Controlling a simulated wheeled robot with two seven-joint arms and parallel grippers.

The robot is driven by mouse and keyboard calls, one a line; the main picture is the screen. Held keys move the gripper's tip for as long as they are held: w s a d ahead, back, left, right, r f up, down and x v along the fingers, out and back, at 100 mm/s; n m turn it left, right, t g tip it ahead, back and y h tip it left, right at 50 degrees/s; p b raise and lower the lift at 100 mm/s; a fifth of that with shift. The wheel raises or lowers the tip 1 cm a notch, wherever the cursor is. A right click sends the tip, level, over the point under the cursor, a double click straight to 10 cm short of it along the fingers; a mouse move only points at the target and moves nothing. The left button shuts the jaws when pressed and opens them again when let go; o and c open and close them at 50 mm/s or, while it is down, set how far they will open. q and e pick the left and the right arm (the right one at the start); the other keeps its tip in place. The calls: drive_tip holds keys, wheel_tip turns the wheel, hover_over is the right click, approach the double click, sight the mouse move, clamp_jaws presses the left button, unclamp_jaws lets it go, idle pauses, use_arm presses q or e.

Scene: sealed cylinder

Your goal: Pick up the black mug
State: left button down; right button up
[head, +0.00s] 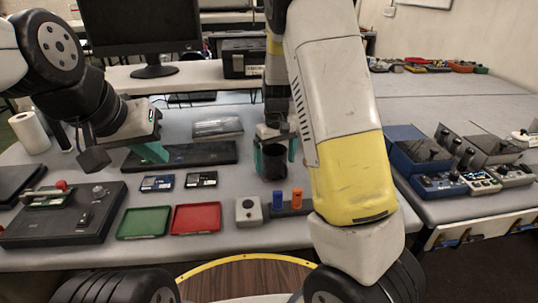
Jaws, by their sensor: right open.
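The black mug (272,165) stands on the grey table, right of centre in the head view. My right gripper (275,152) is at the mug from above. Its teal fingers are open, one on each side of the mug, and I cannot tell whether they touch it. The gripper body hides part of the mug's top, and no handle shows clearly. My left gripper (152,152) is to the left, over the black keyboard, with teal fingertips pointing down and right. Its finger gap does not show clearly.
A green tray (143,222), a red tray (195,218) and a grey box with a round button (249,211) lie nearer me. A monitor (150,25) stands behind.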

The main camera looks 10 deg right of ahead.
drive_tip(key=shift+f, duration=0.15)
drive_tip(key=c, duration=1.8)
